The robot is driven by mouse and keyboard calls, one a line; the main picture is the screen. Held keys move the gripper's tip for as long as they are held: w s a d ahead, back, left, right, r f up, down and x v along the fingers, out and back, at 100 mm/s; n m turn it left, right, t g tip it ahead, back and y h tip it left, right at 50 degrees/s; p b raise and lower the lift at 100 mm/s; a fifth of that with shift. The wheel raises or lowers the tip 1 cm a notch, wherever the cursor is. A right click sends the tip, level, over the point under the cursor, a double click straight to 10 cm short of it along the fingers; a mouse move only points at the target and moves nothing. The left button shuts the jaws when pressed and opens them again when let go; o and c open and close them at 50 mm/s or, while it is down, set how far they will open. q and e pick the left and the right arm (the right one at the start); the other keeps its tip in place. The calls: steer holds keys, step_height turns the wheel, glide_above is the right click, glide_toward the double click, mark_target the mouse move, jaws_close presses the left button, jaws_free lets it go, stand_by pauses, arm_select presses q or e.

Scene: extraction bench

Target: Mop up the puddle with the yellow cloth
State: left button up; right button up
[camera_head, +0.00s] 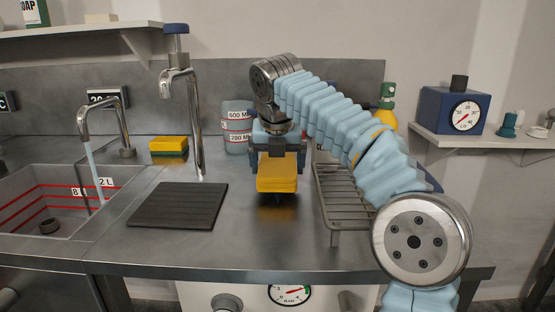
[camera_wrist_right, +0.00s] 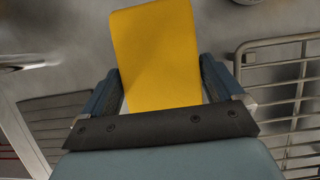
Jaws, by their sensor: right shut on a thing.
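The yellow cloth (camera_head: 277,183) is in my right gripper (camera_head: 277,160), held above the middle of the steel bench. It looks like a folded yellow pad and fills the space between the fingers. In the right wrist view the cloth (camera_wrist_right: 157,55) sticks out past the fingers of the right gripper (camera_wrist_right: 160,92), which is shut on it. A dark patch shows on the bench just below the cloth; I cannot tell whether it is shadow, reflection or the puddle. No clear puddle shows. My left gripper is not in view.
A wire rack (camera_head: 345,195) stands close to the right of the cloth. A black ridged mat (camera_head: 178,205) lies to the left, beside a sink (camera_head: 40,195) with running water. A yellow and green sponge (camera_head: 169,146), a tall tap (camera_head: 194,120) and a measuring beaker (camera_head: 236,127) stand behind.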

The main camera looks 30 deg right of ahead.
steer(key=shift+f+b, duration=0.65)
steer(key=shift+f, duration=0.35)
stand_by(0.4)
